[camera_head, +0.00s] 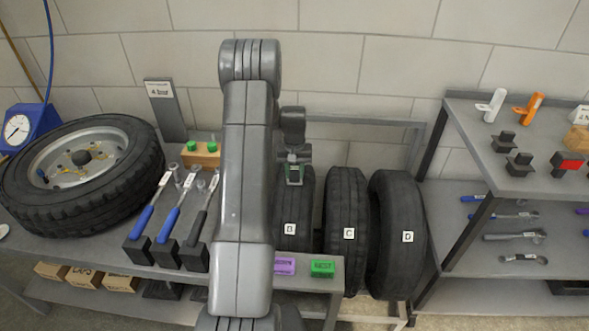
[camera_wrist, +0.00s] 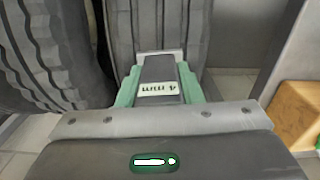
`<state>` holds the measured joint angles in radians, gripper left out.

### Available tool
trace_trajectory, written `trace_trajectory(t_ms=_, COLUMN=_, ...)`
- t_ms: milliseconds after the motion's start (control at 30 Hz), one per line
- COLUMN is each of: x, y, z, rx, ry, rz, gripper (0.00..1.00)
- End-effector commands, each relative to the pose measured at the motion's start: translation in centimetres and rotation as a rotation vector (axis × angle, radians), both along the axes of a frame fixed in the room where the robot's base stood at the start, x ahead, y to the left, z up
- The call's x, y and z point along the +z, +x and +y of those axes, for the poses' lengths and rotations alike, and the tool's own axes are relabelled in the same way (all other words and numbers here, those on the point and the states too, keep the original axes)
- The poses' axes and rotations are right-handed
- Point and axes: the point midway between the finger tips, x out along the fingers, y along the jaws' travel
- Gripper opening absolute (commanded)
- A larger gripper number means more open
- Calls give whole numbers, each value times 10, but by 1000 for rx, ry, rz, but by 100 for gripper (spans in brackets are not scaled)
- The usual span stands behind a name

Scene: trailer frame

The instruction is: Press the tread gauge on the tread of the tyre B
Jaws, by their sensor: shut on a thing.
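Tyre B (camera_head: 291,232) stands upright in the rack, its label facing me, partly hidden by my arm. My gripper (camera_head: 294,172) is over its upper tread. In the wrist view my gripper (camera_wrist: 158,92) is shut on the tread gauge (camera_wrist: 160,70), a dark body with a pale display that seems to read about 4 mm, upside down. Green parts flank the gauge. Its light metal end lies against or just over the grooved tread of tyre B (camera_wrist: 150,22); I cannot tell whether it touches.
Tyre C (camera_head: 346,220) and tyre D (camera_head: 398,215) stand to the right of B. The bench at left holds a wheel (camera_head: 80,170), blue-handled tools (camera_head: 168,215), a purple block (camera_head: 284,265) and a green block (camera_head: 322,267). A tool shelf (camera_head: 520,180) stands at right.

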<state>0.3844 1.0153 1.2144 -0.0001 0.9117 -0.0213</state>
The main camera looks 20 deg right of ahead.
Motion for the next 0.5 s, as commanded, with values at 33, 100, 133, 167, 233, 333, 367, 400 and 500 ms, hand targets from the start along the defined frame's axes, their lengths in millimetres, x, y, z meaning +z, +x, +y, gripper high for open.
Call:
trace_trajectory(t_ms=33, x=1, y=-1, z=1, rx=-1, ry=3, rz=4, gripper=10)
trace_trajectory(t_ms=100, x=6, y=-1, z=1, rx=0, ry=2, rz=3, gripper=10)
trace_trajectory(t_ms=133, x=9, y=-1, z=1, rx=0, ry=2, rz=3, gripper=10)
trace_trajectory(t_ms=167, x=12, y=-1, z=0, rx=0, ry=1, rz=3, gripper=10)
trace_trajectory(t_ms=233, x=18, y=-1, z=0, rx=0, ry=1, rz=2, gripper=10)
trace_trajectory(t_ms=333, x=27, y=0, z=0, rx=0, ry=0, rz=0, gripper=10)
trace_trajectory(t_ms=367, x=29, y=0, z=0, rx=0, ry=0, rz=0, gripper=10)
trace_trajectory(t_ms=400, x=33, y=0, z=0, rx=0, ry=0, rz=-1, gripper=10)
trace_trajectory(t_ms=500, x=41, y=0, z=0, rx=0, ry=0, rz=0, gripper=10)
